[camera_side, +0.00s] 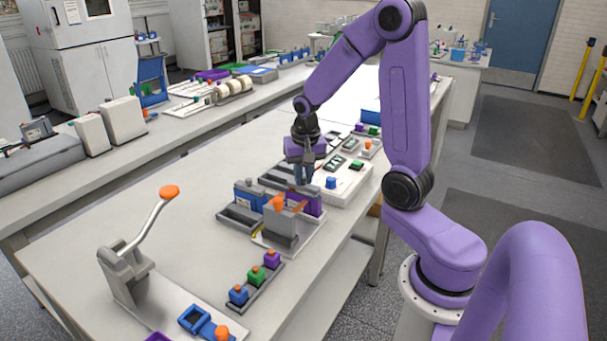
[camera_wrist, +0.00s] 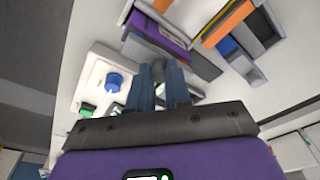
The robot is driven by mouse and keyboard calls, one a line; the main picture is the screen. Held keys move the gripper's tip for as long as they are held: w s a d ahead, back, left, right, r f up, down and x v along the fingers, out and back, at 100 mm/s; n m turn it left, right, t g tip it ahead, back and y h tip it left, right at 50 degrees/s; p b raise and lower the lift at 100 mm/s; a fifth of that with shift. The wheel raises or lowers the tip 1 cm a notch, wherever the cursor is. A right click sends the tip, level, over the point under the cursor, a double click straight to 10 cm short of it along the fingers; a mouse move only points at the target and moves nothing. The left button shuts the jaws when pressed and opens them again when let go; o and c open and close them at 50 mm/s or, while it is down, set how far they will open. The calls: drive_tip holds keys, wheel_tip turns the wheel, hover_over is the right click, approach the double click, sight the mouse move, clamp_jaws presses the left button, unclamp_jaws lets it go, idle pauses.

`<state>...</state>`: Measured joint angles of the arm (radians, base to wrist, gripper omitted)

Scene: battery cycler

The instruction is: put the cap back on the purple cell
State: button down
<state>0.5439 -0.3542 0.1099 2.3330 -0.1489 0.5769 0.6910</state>
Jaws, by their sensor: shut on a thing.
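The purple cell (camera_side: 308,203) stands in a grey holder near the middle of the bench, partly hidden behind an orange and grey fixture. It also shows in the wrist view (camera_wrist: 160,36), at the top. My gripper (camera_side: 303,182) points down just above the cell in the side view. In the wrist view my blue fingers (camera_wrist: 160,84) are close together on a small grey piece, taken as the cap (camera_wrist: 158,68). The fingers hide most of it. I cannot tell whether it touches the cell.
A fixture with an orange knob (camera_side: 278,204) stands just in front of the cell. A blue cell (camera_side: 249,194) is to its left. A white block with a blue knob (camera_side: 331,182) is on the right. A lever with an orange end (camera_side: 169,191) rises at the front left.

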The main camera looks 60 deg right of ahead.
drive_tip(key=shift+f, duration=0.4)
idle(0.4)
drive_tip(key=c, duration=0.5)
unclamp_jaws()
drive_tip(key=shift+r, duration=0.15)
drive_tip(key=shift+r, duration=3.35)
clamp_jaws()
